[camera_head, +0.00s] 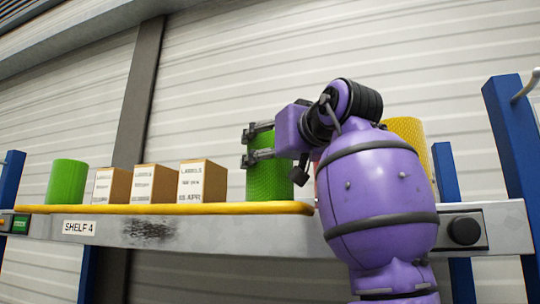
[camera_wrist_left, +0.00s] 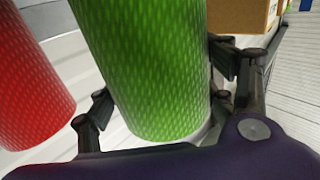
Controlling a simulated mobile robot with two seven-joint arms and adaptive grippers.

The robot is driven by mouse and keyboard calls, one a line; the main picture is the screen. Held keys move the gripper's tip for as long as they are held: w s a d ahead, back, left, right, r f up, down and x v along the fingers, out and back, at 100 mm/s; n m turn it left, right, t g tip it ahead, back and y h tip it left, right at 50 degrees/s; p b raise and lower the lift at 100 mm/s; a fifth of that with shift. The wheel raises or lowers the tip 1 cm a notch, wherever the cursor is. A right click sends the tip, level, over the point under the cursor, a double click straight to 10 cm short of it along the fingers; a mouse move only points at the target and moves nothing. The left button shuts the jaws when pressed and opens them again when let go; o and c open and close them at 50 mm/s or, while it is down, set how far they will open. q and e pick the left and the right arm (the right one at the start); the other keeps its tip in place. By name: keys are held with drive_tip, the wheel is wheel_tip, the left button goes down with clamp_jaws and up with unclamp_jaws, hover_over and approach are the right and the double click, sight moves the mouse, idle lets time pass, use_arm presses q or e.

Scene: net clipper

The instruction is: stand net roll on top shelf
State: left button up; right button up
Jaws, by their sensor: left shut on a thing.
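A green net roll (camera_head: 268,180) stands upright at the front of the top shelf (camera_head: 200,233), just right of the label boxes. My left gripper (camera_head: 258,146) is shut on its upper part from the right side. In the left wrist view the green roll (camera_wrist_left: 150,70) fills the middle, between the two dark fingers (camera_wrist_left: 160,112). The roll's base looks at shelf level; whether it bears on the shelf cannot be told for certain. My purple arm hides the shelf to the right of the roll. My right gripper is in neither view.
Another green roll (camera_head: 67,182) stands at the left end. Several label boxes (camera_head: 203,181) stand between the two green rolls. A yellow roll (camera_head: 411,142) stands behind my arm, and a red roll (camera_wrist_left: 35,85) is close beside the held one. Blue uprights (camera_head: 512,150) flank the shelf.

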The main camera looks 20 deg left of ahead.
use_arm(q)
drive_tip(key=shift+s+f, duration=0.15)
drive_tip(key=shift+f, duration=0.15)
drive_tip(key=o, duration=1.5)
drive_tip(key=shift+f, duration=0.15)
drive_tip(key=v, duration=1.2)
drive_tip(key=shift+d, duration=0.1)
